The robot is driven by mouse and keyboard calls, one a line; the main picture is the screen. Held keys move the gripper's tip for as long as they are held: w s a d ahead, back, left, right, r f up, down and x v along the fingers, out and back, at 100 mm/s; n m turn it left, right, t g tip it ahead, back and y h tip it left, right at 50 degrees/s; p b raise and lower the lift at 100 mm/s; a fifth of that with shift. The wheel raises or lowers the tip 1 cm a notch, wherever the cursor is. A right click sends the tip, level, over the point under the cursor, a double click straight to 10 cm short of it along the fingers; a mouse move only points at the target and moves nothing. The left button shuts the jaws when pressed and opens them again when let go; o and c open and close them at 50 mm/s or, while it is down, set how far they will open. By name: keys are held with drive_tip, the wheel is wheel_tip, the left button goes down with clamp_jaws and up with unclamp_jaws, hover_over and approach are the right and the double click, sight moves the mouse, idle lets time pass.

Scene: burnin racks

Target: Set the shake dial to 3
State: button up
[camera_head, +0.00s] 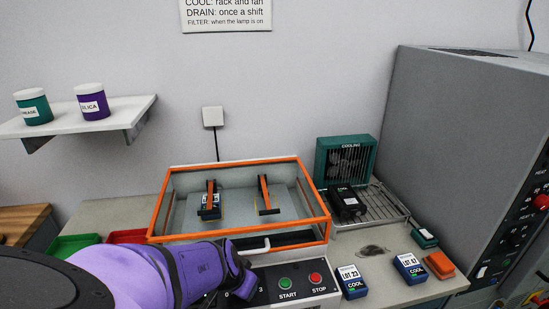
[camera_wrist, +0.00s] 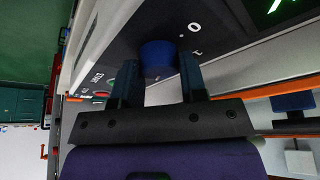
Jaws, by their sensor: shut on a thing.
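The shake dial is a round blue knob (camera_wrist: 158,54) on the dark control panel, seen in the wrist view. My gripper (camera_wrist: 158,72) is shut on it, with one dark finger on each side. Printed marks stand beside the knob, but which value it points to cannot be read. In the head view my purple arm and gripper (camera_head: 243,289) cover the dial. A 3 shows on the panel (camera_head: 261,289) just right of the gripper.
Right of the gripper are the green START button (camera_head: 285,284) and red STOP button (camera_head: 315,278). The orange-framed clear box (camera_head: 322,220) stands behind. Blue lot packs (camera_head: 352,285) lie to the right, before the wire rack (camera_head: 388,205) and the teal cooling fan (camera_head: 345,160).

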drive_tip(key=shift+m, duration=0.5)
drive_tip(key=o, duration=0.9)
drive_tip(key=shift+d+n+y, duration=0.1)
drive_tip(key=shift+n+y, duration=0.4)
drive_tip(key=shift+n, duration=1.05)
drive_tip(key=shift+n+y, duration=0.5)
drive_tip(key=shift+n, duration=1.35)
drive_tip(key=shift+n+y, duration=0.8)
drive_tip(key=shift+n, duration=0.9)
